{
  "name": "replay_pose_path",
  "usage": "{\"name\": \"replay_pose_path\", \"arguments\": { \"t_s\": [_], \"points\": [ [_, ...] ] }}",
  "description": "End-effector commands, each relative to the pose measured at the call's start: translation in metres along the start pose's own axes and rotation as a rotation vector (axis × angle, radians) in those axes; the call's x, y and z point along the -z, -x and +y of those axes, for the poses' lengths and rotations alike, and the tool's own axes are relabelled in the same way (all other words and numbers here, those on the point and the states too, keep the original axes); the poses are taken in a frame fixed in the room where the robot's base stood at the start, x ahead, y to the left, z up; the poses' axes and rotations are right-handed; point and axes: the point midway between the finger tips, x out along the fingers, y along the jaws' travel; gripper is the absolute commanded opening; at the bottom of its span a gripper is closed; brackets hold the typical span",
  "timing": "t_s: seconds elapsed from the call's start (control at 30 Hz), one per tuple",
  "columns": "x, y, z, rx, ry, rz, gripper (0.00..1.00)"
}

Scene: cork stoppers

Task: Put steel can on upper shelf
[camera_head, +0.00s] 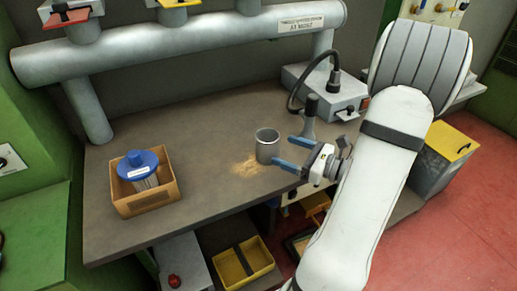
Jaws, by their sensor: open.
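The steel can (267,148) is a grey open-topped cylinder. It stands upright on the grey-brown workbench (205,190), right of the middle. My gripper (289,153) has two blue fingers spread apart. It is open and empty, just to the right of the can, with the fingers pointing left toward it. One finger shows near the can's right side and the other lower, near its base; I cannot tell whether either touches it. No shelf is clearly recognizable as the upper shelf; below the bench, low surfaces show partly.
Pale crumbs (247,167) lie left of the can. A cardboard box (146,203) holds a blue-lidded item (138,163) at left. A grey device (335,95) with a black hose stands behind my gripper. A thick pipe (190,43) crosses the back. A yellow bin (243,264) sits below.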

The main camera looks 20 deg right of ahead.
Motion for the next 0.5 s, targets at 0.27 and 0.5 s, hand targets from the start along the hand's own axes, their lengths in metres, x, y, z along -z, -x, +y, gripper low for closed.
{"name": "replay_pose_path", "arguments": {
  "t_s": [0.27, 0.5],
  "points": [
    [0.006, -0.009, -0.013, 0.053, -0.029, -0.026, 0.79],
    [0.007, -0.035, -0.015, 0.050, -0.028, -0.024, 0.79]
  ]
}}
